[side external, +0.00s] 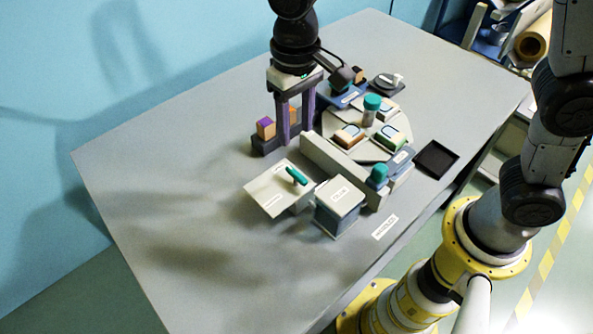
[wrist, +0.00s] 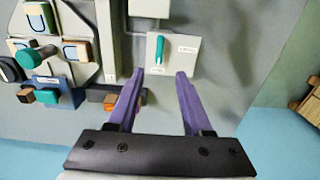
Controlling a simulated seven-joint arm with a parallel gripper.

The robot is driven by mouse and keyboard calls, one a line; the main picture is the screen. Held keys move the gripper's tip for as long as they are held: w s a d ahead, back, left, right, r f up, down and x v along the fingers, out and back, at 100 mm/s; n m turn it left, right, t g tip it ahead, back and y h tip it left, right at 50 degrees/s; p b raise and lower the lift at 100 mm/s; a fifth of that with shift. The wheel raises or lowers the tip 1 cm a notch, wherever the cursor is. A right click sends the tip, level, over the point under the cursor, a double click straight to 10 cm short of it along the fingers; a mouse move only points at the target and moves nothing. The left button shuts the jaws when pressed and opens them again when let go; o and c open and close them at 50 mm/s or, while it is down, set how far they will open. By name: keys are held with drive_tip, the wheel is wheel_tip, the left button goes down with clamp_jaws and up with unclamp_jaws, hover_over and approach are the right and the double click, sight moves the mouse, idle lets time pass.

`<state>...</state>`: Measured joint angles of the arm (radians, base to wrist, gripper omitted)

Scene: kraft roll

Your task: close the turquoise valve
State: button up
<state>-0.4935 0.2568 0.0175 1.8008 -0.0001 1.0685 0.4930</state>
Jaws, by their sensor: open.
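The turquoise valve handle (side external: 297,175) is a short bar on a white labelled plate (side external: 268,196), left of the other fixtures. In the wrist view the handle (wrist: 159,48) runs up and down the picture, just beyond my fingertips and roughly centred between them. My gripper (side external: 296,138) has its two purple fingers apart, with nothing between them. In the wrist view my gripper (wrist: 159,73) is also open, its tips near the lower edge of the plate (wrist: 185,64). I see no contact with the handle. The label text is too small to read.
A grey box (side external: 340,206) stands right of the plate and a pale wall block (side external: 331,161) behind it. A turquoise knob (side external: 378,175), a turquoise-capped jar (side external: 371,109) and a block holder (side external: 268,143) are nearby. The table's left part is clear.

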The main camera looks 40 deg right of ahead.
sight(297, 173)
wheel_tip(297, 173, down, 13)
drive_tip(key=shift+f, duration=0.2)
idle(0.3)
clamp_jaws()
